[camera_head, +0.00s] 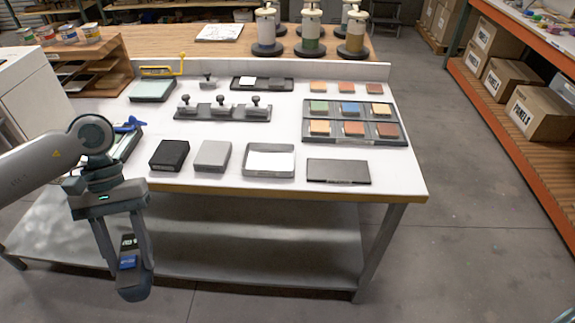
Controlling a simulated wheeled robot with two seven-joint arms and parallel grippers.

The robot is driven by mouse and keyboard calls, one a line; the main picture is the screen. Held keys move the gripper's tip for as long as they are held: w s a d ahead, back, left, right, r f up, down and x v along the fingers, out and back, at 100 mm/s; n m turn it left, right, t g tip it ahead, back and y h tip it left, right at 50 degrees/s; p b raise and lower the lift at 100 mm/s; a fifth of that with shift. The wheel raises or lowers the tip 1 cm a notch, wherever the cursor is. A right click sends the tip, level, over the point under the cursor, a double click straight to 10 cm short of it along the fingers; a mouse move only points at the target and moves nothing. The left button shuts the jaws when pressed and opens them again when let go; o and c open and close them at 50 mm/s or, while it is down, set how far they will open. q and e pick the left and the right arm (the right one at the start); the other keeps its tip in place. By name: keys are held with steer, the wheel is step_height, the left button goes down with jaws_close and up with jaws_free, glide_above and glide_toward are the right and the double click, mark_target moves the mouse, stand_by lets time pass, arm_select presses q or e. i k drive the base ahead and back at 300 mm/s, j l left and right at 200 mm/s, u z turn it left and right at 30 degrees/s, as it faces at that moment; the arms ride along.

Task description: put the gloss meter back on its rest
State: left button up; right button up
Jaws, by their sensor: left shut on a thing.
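My left gripper (124,255) hangs in front of the table's left front edge, pointing down. It is shut on a small dark device with a blue patch (128,262), which looks like the gloss meter; the fingers hide part of it. The device is in the air, clear of the tabletop. A flat dark plate (338,171) lies empty at the table's front right; I cannot tell for sure whether it is the rest. My right gripper is out of view.
On the white table (400,180) stand a black block (169,155), a grey block (212,156), a white-lined tray (270,175), a rack with dark knobs (222,119) and a tray of coloured tiles (352,140). My left arm partly covers items at the left edge.

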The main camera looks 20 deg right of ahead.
mark_target(338, 170)
steer(key=z, duration=1.2)
steer(key=j, duration=0.35)
steer(key=k+j, duration=0.1)
steer(key=j, duration=0.3)
